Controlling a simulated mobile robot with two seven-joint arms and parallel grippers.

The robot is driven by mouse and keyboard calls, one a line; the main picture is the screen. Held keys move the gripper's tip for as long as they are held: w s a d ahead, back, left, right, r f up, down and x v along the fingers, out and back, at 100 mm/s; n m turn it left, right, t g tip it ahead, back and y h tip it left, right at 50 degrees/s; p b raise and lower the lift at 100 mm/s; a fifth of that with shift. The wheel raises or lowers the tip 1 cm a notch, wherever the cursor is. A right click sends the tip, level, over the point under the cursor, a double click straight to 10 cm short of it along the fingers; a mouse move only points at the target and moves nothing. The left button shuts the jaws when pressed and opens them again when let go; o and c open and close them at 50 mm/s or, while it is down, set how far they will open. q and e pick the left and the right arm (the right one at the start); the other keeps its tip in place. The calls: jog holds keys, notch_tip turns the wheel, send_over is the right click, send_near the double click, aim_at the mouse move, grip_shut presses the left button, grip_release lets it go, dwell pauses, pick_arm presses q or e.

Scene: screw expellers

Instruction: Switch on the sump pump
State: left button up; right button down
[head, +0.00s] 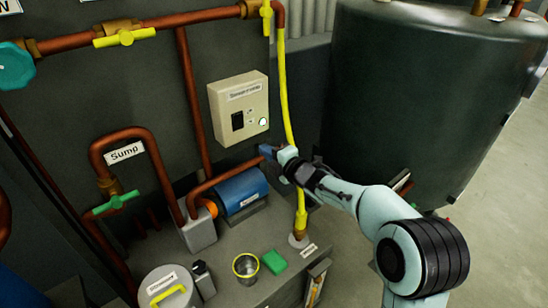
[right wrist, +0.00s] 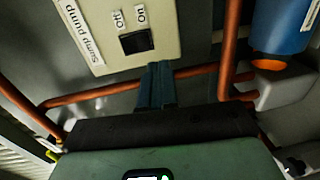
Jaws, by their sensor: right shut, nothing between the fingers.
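The beige switch box (head: 240,92) is fixed to the dark panel in the head view. It has a black switch (head: 237,121) and a small round whitish light (head: 263,121) at its lower right. In the right wrist view the box (right wrist: 165,20) shows a "Sump pump" label, and "Off" and "On" labels beside the black switch (right wrist: 136,42). My right gripper (head: 267,152) is shut and empty, just below the box's lower right. In the right wrist view its fingertips (right wrist: 157,72) point at the switch; contact is not clear. My left gripper is out of view.
A blue pump motor (head: 243,190) sits below the box, with copper pipes (head: 190,100) around it. A yellow hose (head: 284,100) runs down right of the box. A large dark tank (head: 420,90) stands at right. A yellow-rimmed cup (head: 246,267) and green block (head: 274,262) are on the bench.

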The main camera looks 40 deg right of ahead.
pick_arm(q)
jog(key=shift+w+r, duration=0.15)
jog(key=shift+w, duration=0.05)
pick_arm(e)
jog(key=shift+s+a+f, duration=0.1)
jog(key=shift+s, duration=0.55)
jog(key=shift+s+a+f, duration=0.1)
jog(key=shift+s, duration=0.5)
